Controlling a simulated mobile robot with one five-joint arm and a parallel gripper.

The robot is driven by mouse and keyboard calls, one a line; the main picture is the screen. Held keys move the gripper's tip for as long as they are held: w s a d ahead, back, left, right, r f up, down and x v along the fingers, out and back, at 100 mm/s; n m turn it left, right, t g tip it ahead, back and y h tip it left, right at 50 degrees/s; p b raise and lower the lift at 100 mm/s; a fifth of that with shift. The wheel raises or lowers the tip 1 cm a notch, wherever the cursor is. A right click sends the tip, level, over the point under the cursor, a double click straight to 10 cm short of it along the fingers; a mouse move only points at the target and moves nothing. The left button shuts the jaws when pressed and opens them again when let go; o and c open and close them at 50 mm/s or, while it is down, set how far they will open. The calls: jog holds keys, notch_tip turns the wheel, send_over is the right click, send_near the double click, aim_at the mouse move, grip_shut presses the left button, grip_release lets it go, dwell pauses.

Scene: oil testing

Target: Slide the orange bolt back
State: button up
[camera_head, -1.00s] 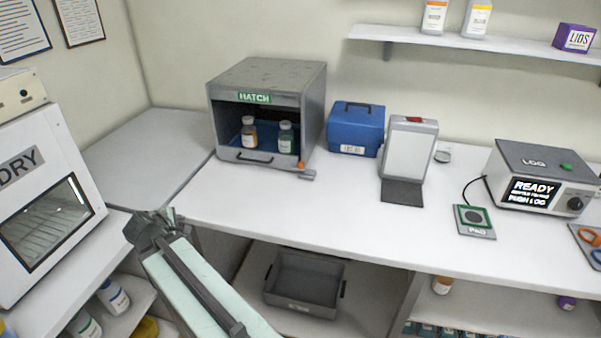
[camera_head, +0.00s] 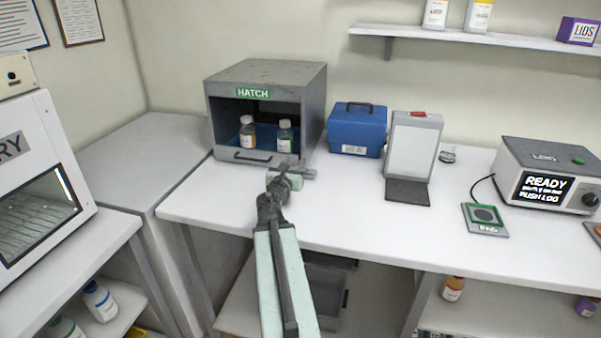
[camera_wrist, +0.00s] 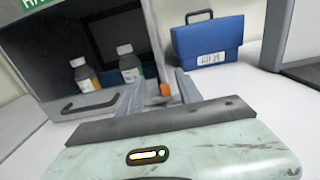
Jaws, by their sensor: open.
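The grey hatch box (camera_head: 312,105) stands on the bench with its front open and a lowered flap with a handle at its front. A small orange bolt (camera_wrist: 166,89) shows in the wrist view between my gripper's fingers, by the box's front right corner. In the head view I cannot make out its orange part. My gripper (camera_head: 283,178) is open just in front of that corner, and its fingers also show in the wrist view (camera_wrist: 160,92). I cannot tell whether they touch the bolt.
Two bottles, one amber (camera_head: 247,133) and one green (camera_head: 284,138), stand inside the hatch. A blue case (camera_head: 357,130) stands right of it, then a white panel stand (camera_head: 412,150). The bench front between the hatch and the pad (camera_head: 485,220) is largely clear.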

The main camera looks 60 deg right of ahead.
notch_tip(320, 180, down, 6)
jog(key=b, duration=0.5)
jog(key=shift+f, duration=0.25)
jog(key=x, duration=0.7)
jog(key=shift+w+d+r, duration=0.1)
jog(key=shift+d+r, duration=0.15)
jog(key=shift+r, duration=0.05)
jog(key=shift+c, duration=0.3)
grip_shut()
jog(key=shift+a, duration=0.1)
